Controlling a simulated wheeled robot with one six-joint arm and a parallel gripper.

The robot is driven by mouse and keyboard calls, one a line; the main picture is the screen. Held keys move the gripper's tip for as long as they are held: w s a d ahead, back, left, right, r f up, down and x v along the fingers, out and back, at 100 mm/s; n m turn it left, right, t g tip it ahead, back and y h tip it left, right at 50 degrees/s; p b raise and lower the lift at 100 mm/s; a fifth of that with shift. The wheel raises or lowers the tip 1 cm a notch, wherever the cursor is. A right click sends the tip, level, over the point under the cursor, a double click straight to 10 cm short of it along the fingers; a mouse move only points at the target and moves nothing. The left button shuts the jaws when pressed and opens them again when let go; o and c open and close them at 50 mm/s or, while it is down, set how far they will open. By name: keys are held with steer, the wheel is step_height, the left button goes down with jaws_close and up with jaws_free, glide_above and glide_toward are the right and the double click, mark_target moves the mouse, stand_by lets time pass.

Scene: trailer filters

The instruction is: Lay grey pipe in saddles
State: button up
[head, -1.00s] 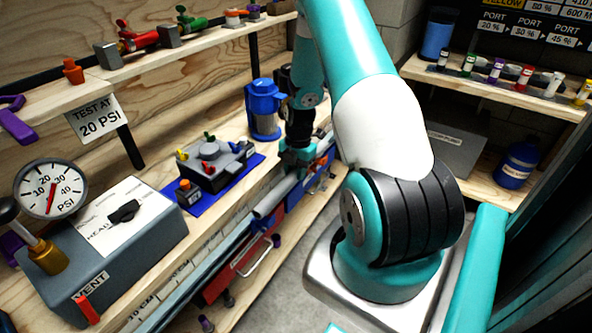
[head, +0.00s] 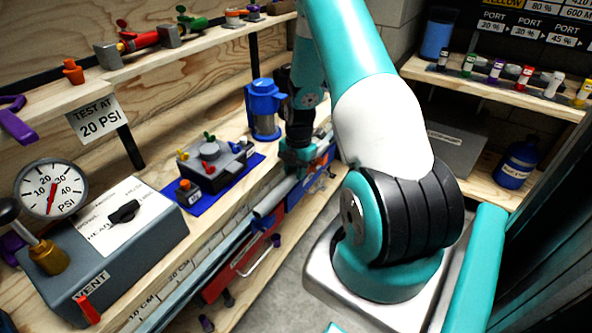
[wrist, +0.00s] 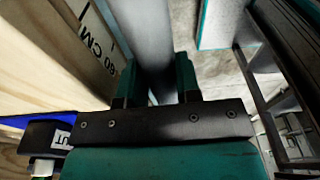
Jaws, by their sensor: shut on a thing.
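The grey pipe (head: 271,203) lies lengthwise along the front edge of the bench in the head view, with its near end showing left of my gripper. My gripper (head: 297,170) is over the pipe, and the arm above hides part of it. In the wrist view the pipe (wrist: 165,45) runs between the two teal fingers of my gripper (wrist: 158,80), which is shut on it. I cannot make out the saddles, or whether the pipe touches them.
A grey valve block (head: 213,160) on a blue mat and a blue filter housing (head: 263,108) stand behind the pipe. A grey gauge box (head: 130,240) is at the near left. A ruler strip (wrist: 97,38) runs beside the pipe. Red-handled gear (head: 240,268) hangs below the bench edge.

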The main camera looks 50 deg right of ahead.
steer(key=shift+f+b, duration=1.3)
steer(key=shift+f, duration=0.6)
steer(key=o, duration=1)
steer(key=r, duration=0.5)
steer(key=d+r, duration=0.1)
steer(key=r, duration=0.5)
steer(key=d+r, duration=0.1)
steer(key=r, duration=0.5)
steer(key=shift+w+r, duration=0.1)
steer(key=shift+r, duration=0.05)
